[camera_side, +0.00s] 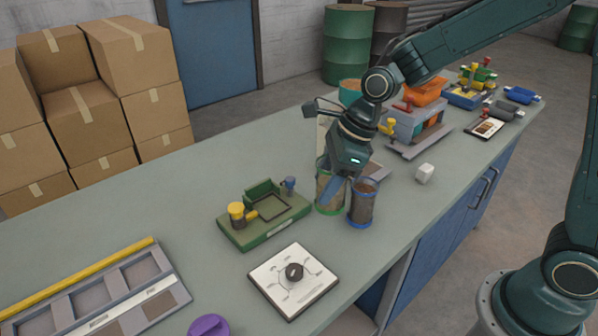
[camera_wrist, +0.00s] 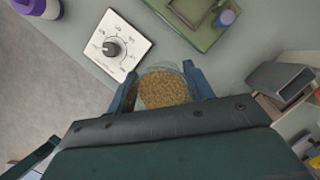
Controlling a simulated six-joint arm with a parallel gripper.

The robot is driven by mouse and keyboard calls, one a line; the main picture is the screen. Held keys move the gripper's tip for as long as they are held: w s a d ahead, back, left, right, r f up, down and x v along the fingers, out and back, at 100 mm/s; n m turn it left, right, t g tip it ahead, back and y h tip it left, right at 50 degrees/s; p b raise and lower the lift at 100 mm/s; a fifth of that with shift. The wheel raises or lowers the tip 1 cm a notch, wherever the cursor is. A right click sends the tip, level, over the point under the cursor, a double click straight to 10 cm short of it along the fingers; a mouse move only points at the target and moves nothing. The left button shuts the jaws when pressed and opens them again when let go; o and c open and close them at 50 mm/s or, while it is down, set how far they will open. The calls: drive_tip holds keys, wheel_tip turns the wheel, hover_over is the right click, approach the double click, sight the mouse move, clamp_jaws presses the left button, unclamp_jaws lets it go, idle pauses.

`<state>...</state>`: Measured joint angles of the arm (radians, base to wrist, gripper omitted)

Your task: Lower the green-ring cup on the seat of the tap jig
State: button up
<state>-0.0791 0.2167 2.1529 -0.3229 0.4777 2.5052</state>
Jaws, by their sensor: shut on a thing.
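The green-ring cup (camera_side: 328,206) is clear with a green band at its foot. My gripper (camera_side: 336,187) is shut on it, with the fingers on either side of the cup. In the wrist view, the cup (camera_wrist: 165,89) is full of tan grain and sits between the fingers of my gripper (camera_wrist: 162,84). I cannot tell whether its foot touches the bench. The tap jig (camera_side: 250,236) is a green base with a square-framed seat (camera_side: 268,206), which looks empty, and a yellow knob. It stands left of the cup. Part of the jig (camera_wrist: 205,38) shows at the top of the wrist view.
A blue-ring cup (camera_side: 363,205) with brown contents stands close beside the held cup, on its right. A white dial panel (camera_side: 293,281) lies in front of the jig. A white block (camera_side: 424,173) sits to the right. Bare bench lies between jig and cup.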

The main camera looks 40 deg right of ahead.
drive_tip(key=shift+w+r, duration=0.1)
drive_tip(key=shift+w, duration=0.05)
idle(0.5)
drive_tip(key=w+a+r, duration=0.1)
drive_tip(key=w+a, duration=0.1)
drive_tip(key=w, duration=0.4)
drive_tip(key=w+a, duration=0.3)
drive_tip(key=w, duration=0.4)
drive_tip(key=shift+w+r, duration=0.2)
drive_tip(key=shift+r, duration=0.15)
drive_tip(key=shift+f, duration=0.15)
drive_tip(key=shift+f, duration=3.55)
